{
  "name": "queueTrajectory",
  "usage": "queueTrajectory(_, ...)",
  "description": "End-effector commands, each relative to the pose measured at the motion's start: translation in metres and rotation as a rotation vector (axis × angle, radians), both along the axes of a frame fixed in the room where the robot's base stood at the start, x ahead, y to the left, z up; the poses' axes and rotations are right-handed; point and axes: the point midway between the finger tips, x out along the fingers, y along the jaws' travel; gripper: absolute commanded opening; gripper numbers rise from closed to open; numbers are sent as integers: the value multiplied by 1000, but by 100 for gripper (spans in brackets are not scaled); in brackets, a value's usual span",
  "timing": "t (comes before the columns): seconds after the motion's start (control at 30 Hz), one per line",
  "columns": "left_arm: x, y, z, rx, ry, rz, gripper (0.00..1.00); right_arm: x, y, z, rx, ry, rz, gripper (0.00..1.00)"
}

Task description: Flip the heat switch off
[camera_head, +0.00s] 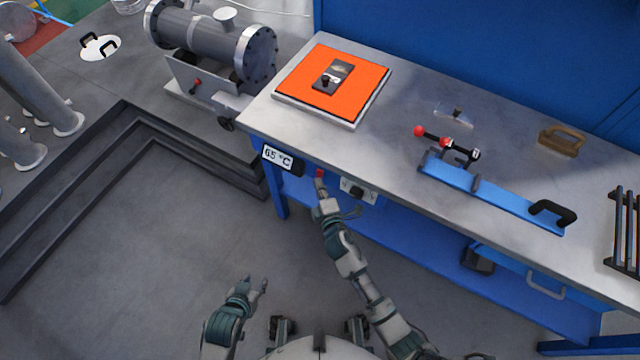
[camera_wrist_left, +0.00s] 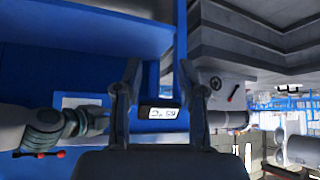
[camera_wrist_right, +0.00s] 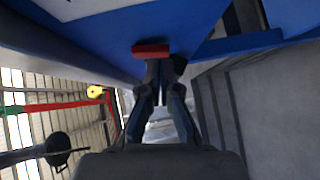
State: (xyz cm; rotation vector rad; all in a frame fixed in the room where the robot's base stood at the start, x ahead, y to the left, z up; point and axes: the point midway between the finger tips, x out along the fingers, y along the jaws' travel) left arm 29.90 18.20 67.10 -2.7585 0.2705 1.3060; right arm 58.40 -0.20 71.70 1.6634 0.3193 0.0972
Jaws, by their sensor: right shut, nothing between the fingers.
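A red switch (camera_head: 319,173) sits on the front edge of the workbench, just right of a temperature display (camera_head: 277,157) reading 65 °C. My right gripper (camera_head: 321,187) is shut and empty, its fingertips right at the red switch. In the right wrist view the red switch (camera_wrist_right: 150,51) lies just beyond the closed fingertips (camera_wrist_right: 165,66); I cannot tell whether they touch. My left gripper (camera_head: 257,286) is open and empty, low over the floor, away from the bench. In the left wrist view the display (camera_wrist_left: 160,113) shows upside down between the spread fingers.
A grey box with a knob (camera_head: 357,191) is mounted under the bench edge, right of my right gripper. On the bench are an orange plate (camera_head: 305,83), a blue clamp bar with red-balled levers (camera_head: 500,194) and a brown handle (camera_head: 561,140). A flanged shell (camera_head: 205,45) stands behind left.

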Motion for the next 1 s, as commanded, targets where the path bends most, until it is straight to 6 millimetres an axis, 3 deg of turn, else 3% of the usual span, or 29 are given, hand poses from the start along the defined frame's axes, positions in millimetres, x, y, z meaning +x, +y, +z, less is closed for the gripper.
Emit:
queueTrajectory(0.47, 4, -1, -1, -4, -15, -1, 40, 4, -3, -2, -1, -1, 0, 0)
queueTrajectory(0.67, 34, -14, 14, -54, -209, -10, 40, 6, -4, -8, -18, -34, -1, 0)
queueTrajectory(0.8, 58, -24, 35, -102, -393, -15, 40, 9, -5, -9, -39, -70, 0, 0)
queueTrajectory(1.0, 57, -23, 39, -98, -386, -15, 40, 10, -6, -3, -40, -72, -2, 0)
